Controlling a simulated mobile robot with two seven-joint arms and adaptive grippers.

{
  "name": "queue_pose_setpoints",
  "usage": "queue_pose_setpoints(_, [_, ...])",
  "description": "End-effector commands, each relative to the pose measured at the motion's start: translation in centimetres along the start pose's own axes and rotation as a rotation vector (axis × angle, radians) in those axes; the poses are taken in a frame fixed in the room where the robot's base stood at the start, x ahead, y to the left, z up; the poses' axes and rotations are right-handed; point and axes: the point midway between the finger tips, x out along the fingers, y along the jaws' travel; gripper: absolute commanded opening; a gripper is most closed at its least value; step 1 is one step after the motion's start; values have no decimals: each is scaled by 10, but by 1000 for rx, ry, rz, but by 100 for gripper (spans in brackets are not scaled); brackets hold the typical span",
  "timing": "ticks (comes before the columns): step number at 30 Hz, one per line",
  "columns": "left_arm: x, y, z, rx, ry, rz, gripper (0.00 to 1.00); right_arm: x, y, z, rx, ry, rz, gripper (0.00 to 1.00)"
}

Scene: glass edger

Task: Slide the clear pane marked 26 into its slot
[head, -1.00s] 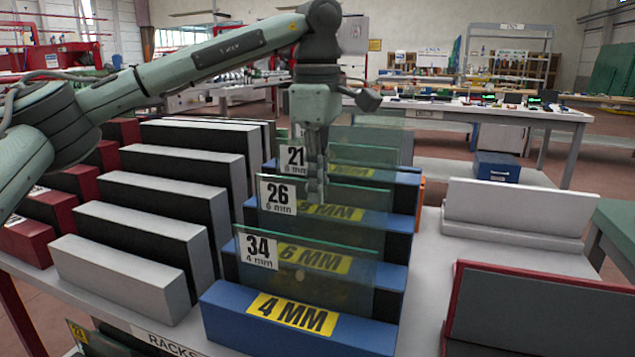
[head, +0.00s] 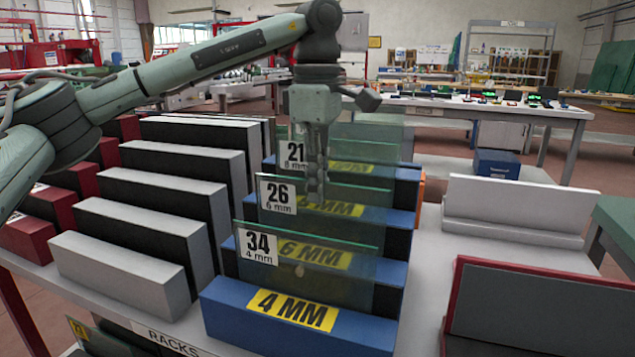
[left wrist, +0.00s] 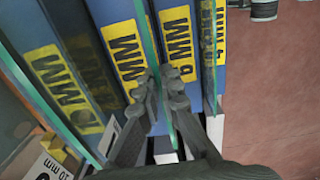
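The clear pane marked 26 (head: 352,191) stands upright among the blue rack blocks, with its white 26 / 6 mm label (head: 278,194) at its left corner. Its lower edge is hidden behind the blue block and pane in front. My left gripper (head: 316,188) points down at its top edge, fingers close together, one on each face. In the left wrist view the fingers (left wrist: 158,92) close around a green-edged pane (left wrist: 168,118). The pane marked 34 (head: 330,280) stands in front and the one marked 21 (head: 293,155) behind. My right gripper is not in view.
The blue 4 MM block (head: 250,330) is the front of the rack. Grey-topped black blocks (head: 135,250) stand to the left, close to the panes. On the right are a white angled support (head: 515,207) and a red-edged dark panel (head: 540,305), with clear table between.

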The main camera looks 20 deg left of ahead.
Motion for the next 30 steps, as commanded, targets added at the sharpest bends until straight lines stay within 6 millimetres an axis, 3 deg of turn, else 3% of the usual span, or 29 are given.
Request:
queue_pose_setpoints(2, [0, 0, 0, 0, -1, 2, 0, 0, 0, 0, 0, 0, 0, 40])
queue_pose_setpoints(3, [0, 0, 0, 0, -1, 3, 9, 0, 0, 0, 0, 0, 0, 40])
queue_pose_setpoints(8, [0, 0, 0, 0, -1, 2, 29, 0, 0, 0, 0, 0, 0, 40])
queue_pose_setpoints(19, [-4, 0, 0, 0, 1, 0, 29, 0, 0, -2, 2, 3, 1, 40])
queue_pose_setpoints(23, [-22, 0, 1, 0, 0, 3, 29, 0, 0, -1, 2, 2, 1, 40])
queue_pose_setpoints(30, [-75, 0, 1, -1, -1, 4, 29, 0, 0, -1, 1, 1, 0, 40])
